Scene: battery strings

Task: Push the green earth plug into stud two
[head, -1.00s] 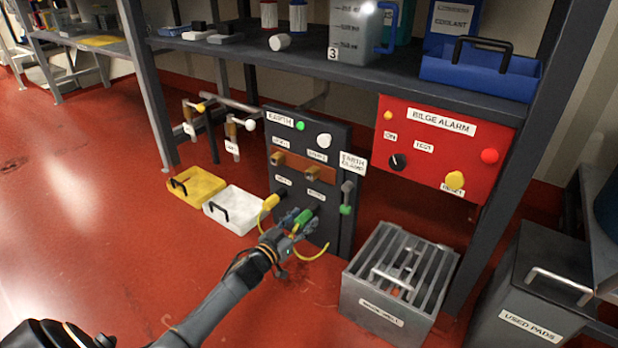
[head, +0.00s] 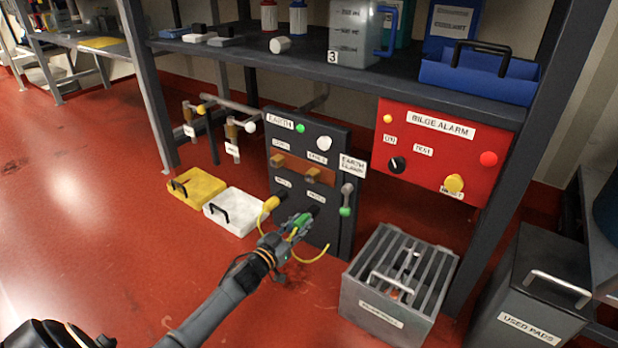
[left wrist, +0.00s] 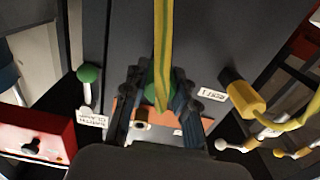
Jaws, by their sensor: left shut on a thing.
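The dark earth panel (head: 286,235) stands under the bench, with small labels and two lower studs. The green earth plug (head: 301,222) is between the fingers of my left gripper (head: 297,227), at the lower right stud, stud two (head: 314,210). My left gripper is shut on it. In the left wrist view the plug (left wrist: 152,92) is partly covered by its yellow-green cable (left wrist: 163,45). The stud's mouth is hidden there, so I cannot tell how deep the plug sits. A yellow plug (head: 271,203) is at the lower left stud. My right gripper is not in view.
A green-tipped earth clamp lever (head: 346,200) is on the panel's right side. A grey slatted bin (head: 377,312) stands to the right, below the red bilge alarm box (head: 440,160). Yellow (head: 190,199) and white (head: 229,222) trays lie left on the red floor.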

